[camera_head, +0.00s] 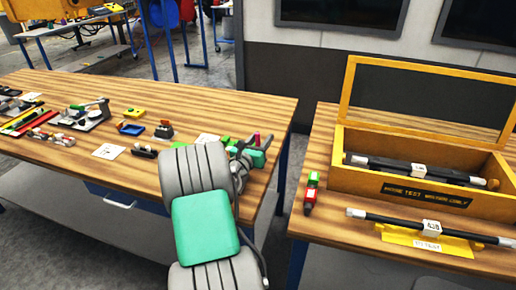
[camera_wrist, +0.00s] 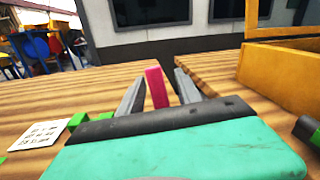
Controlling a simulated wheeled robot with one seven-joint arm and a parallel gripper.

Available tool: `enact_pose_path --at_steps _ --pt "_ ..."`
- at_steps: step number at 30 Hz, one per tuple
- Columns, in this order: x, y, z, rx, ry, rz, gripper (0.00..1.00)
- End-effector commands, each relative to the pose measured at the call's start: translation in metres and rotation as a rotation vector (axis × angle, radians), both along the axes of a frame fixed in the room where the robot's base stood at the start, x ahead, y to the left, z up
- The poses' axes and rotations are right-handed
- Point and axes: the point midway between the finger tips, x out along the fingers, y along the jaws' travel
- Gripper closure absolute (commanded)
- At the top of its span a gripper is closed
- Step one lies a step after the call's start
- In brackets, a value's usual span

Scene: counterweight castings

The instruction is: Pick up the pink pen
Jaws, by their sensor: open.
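The pink pen (camera_wrist: 156,88) stands upright, seen between the two grey fingers of my gripper (camera_wrist: 160,90) in the wrist view. The fingers are open, with a gap on each side of the pen; the left gap looks narrow. The pen's lower part is hidden behind the gripper body. In the head view only a small top part of the pen (camera_head: 257,139) shows, beside the green end of my gripper (camera_head: 252,156), near the right end of the left wooden table. I cannot tell how far the pen is from the fingertips in depth.
There, a yellow open-lidded box (camera_head: 360,178) and a dark bar on a yellow stand (camera_head: 428,240) take up room.

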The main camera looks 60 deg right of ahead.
Motion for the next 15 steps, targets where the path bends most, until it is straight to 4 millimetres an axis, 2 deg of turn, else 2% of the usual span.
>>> enact_pose_path --at_steps 3,15 --pt "0.0002 0.0004 -0.0001 0.000 -0.001 0.000 0.60" --pt "0.0002 0.0007 0.0000 0.000 -0.001 0.000 0.93"
